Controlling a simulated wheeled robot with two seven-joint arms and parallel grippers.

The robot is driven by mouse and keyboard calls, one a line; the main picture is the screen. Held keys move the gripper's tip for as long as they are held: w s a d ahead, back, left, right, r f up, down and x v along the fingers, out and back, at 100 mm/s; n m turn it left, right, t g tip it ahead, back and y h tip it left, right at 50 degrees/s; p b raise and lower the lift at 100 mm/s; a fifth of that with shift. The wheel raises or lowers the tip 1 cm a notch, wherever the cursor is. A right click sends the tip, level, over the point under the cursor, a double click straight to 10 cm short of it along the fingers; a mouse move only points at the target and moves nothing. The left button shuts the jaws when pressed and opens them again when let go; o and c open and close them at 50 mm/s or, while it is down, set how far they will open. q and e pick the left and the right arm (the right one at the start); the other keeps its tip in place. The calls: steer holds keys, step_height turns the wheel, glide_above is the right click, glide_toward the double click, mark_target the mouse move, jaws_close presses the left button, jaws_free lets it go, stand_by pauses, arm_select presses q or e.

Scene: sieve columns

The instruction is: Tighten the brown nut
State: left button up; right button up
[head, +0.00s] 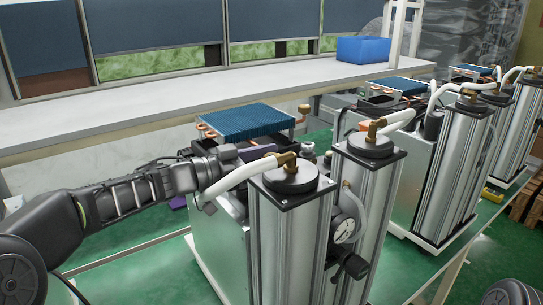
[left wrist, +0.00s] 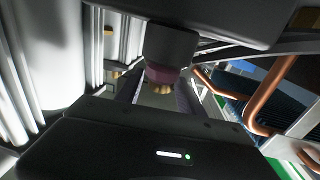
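My left arm reaches in from the left in the head view. Its gripper (head: 263,150) is behind the front column's white hose, with a strip of purple finger showing. In the left wrist view the two fingers of the left gripper (left wrist: 160,97) stand apart, with gaps visible between them. A small brown piece, which looks like the brown nut (left wrist: 161,88), shows between the fingers under a dark cylinder with a maroon band (left wrist: 160,74). I cannot tell whether the fingers touch it. The nut is not clearly visible in the head view. My right gripper is out of view.
The front columns (head: 290,235) with brass fittings, white hose (head: 240,172) and gauge (head: 344,229) crowd the gripper. A blue finned block with copper pipes (head: 245,122) is behind it. More similar units stand at right. A blue bin (head: 363,49) sits on the back shelf.

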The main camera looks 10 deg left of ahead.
arm_select(q)
jaws_close()
stand_by(0.3)
steer(key=shift+w+r+m+g+h+p, duration=0.1)
steer(key=shift+r+m+g+h+p, duration=0.05)
steer(key=shift+m+g+h+p, duration=0.3)
steer(key=shift+m+g+h, duration=0.35)
steer(key=shift+m+g, duration=0.1)
steer(key=shift+g, duration=0.2)
steer(key=shift+m+g+h, duration=0.4)
steer(key=shift+m+g, duration=0.3)
steer(key=shift+g, duration=0.3)
steer(key=shift+o, duration=1)
jaws_free()
steer(key=shift+a+f, duration=0.15)
steer(key=shift+f, duration=0.05)
